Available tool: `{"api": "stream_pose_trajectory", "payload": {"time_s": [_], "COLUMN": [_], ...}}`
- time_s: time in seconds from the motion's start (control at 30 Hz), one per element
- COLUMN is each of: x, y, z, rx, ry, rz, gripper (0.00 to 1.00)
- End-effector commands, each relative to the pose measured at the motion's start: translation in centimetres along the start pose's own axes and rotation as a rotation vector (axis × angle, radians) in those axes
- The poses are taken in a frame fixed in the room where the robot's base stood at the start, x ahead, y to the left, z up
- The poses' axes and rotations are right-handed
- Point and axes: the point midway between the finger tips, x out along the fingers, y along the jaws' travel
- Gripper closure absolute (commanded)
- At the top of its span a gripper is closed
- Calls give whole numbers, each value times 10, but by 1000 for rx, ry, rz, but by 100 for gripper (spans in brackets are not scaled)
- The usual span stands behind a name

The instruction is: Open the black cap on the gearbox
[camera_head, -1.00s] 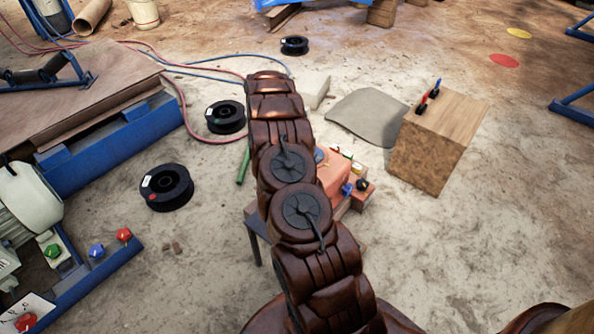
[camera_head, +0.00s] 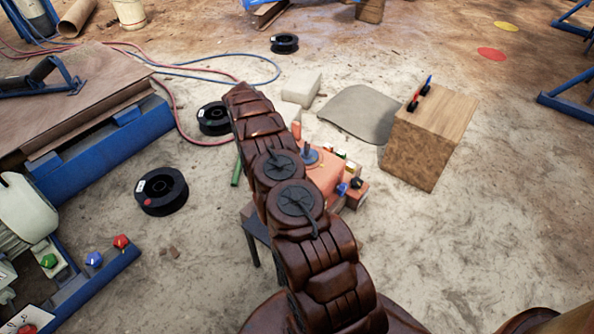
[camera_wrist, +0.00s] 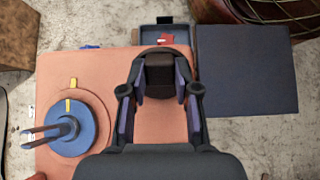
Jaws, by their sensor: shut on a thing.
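The gearbox is a salmon-orange box (camera_head: 327,176), partly hidden behind my arm in the head view. Its flat top (camera_wrist: 90,72) fills the middle and left of the wrist view. The black cap (camera_wrist: 159,74) is near the top's far edge in the wrist view. My gripper (camera_wrist: 159,88) is shut on it, with one finger on each side. I cannot tell whether the cap has turned or lifted. The gripper and cap do not show in the head view.
A blue round part with a dark forked handle (camera_wrist: 67,134) stands on the gearbox top, left of my gripper. A dark flat panel (camera_wrist: 246,68) lies to the right. A wooden block (camera_head: 430,135) and black spools (camera_head: 161,191) stand on the floor around.

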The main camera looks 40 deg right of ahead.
Motion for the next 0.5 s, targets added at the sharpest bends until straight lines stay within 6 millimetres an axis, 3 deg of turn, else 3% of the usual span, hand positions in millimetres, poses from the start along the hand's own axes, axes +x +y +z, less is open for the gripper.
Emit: {"api": "stream_pose_trajectory", "payload": {"time_s": [0.3,0.33,0.5], "x": [1,1,1], "y": [-1,-1,-1], "z": [0,0,0], "rx": [-1,-1,-1], "ry": [-4,-4,-2], "rz": [-4,-4,-3], "gripper": [100,67,50]}}
